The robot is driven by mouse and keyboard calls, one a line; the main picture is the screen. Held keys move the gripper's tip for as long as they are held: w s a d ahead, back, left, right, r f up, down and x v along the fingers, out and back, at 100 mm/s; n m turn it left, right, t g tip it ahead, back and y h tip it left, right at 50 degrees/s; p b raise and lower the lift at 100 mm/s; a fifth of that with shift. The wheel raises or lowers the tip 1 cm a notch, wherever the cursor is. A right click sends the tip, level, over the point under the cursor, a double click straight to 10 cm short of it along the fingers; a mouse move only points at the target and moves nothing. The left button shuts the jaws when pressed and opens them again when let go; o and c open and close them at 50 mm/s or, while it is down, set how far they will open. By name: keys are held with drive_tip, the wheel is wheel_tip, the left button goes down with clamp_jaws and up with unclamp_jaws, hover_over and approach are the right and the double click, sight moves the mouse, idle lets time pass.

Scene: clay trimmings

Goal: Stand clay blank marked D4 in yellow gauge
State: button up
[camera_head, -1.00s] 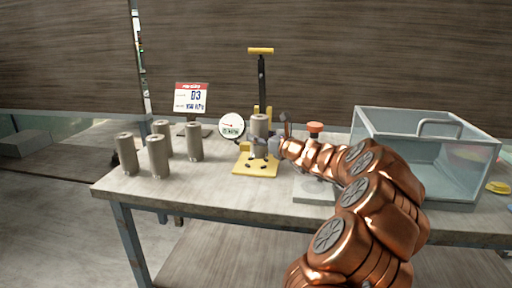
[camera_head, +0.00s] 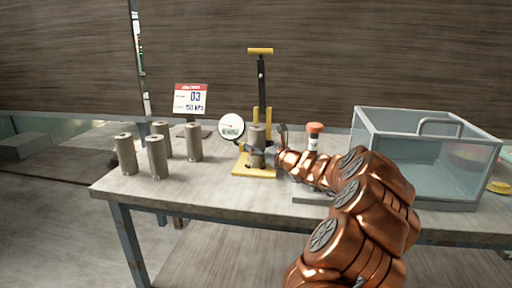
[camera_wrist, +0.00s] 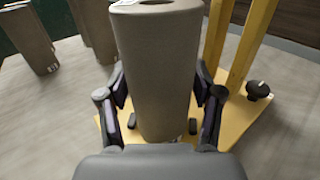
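A grey-brown clay blank (camera_head: 257,148) stands upright at the yellow gauge (camera_head: 252,172), on or just over its base plate, in front of the yellow posts. My gripper (camera_head: 259,154) is around it from the right. In the wrist view the blank (camera_wrist: 160,65) fills the middle. My gripper's fingers (camera_wrist: 162,98) lie against its two sides, low down. The bottom edge is partly hidden by my gripper.
Several similar blanks (camera_head: 157,158) stand to the left. A dial (camera_head: 231,127) is beside the gauge, with a sign (camera_head: 191,99) behind. A red-topped item (camera_head: 314,135) and a clear bin (camera_head: 430,165) stand to the right. The front left tabletop is clear.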

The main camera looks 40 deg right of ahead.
drive_tip(key=shift+o, duration=1.4)
drive_tip(key=shift+s+r, duration=0.1)
drive_tip(key=shift+r, duration=0.05)
drive_tip(key=s, duration=0.8)
drive_tip(key=s+p, duration=0.1)
drive_tip(key=s, duration=0.3)
drive_tip(key=shift+a, duration=0.3)
drive_tip(key=shift+w, duration=0.1)
